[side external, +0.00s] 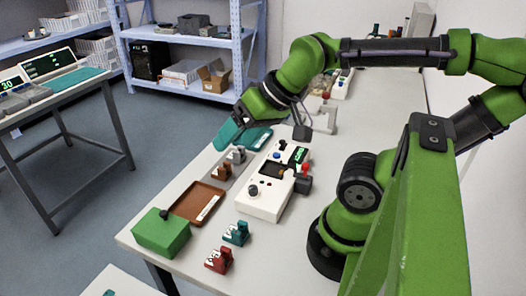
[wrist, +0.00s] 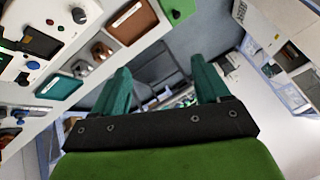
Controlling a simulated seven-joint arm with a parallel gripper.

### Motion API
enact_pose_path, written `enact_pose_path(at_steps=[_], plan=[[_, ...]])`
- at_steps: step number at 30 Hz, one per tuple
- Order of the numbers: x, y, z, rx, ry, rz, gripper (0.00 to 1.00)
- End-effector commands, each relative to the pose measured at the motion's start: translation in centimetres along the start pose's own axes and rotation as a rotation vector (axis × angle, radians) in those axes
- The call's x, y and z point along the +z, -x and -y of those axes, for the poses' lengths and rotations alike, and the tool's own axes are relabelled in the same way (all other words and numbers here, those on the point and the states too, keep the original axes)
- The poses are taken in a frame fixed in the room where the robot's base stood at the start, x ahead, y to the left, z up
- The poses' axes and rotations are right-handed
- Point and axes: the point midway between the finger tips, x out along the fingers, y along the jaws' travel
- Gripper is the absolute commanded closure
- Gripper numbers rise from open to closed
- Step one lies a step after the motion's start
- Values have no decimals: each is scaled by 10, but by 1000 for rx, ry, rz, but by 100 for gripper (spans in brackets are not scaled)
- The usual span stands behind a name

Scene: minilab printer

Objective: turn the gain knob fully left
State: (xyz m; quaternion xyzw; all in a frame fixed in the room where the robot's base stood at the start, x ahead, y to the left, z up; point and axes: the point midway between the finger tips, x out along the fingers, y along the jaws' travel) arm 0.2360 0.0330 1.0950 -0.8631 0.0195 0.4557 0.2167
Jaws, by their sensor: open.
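A white device (side external: 262,201) with a dark screen, buttons and knobs stands on the white table. A black knob (side external: 253,190) sits at its near end, and this knob also shows at the upper left of the wrist view (wrist: 78,15). A blue knob (side external: 276,156) sits toward its far end. No label is readable, so I cannot tell which one is the gain knob. My gripper (side external: 228,134) is raised at the far left side of the device, apart from it. In the wrist view its teal fingers (wrist: 161,65) are spread with nothing between them.
A brown tray (side external: 184,207) and a green box (side external: 162,236) lie left of the device. Teal (side external: 236,234) and red (side external: 219,261) holders stand at the near edge. Brown (side external: 221,172) and grey (side external: 236,156) holders and a teal tray (side external: 258,139) lie near my gripper.

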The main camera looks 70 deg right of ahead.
Motion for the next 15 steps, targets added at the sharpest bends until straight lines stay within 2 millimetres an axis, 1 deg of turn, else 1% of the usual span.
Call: enact_pose_path(at_steps=[1,3,4,6,8,11,12,15], plan=[[0,0,0,2,-2,1,33],[0,-5,-3,12,-11,17,44],[-1,-8,-5,20,-17,29,47],[-7,-15,-11,53,-40,63,47],[-13,-22,-20,104,-117,117,47],[-24,-33,-40,242,-365,220,47],[-28,-35,-49,311,-490,252,47],[-34,-36,-67,478,-777,287,47]])
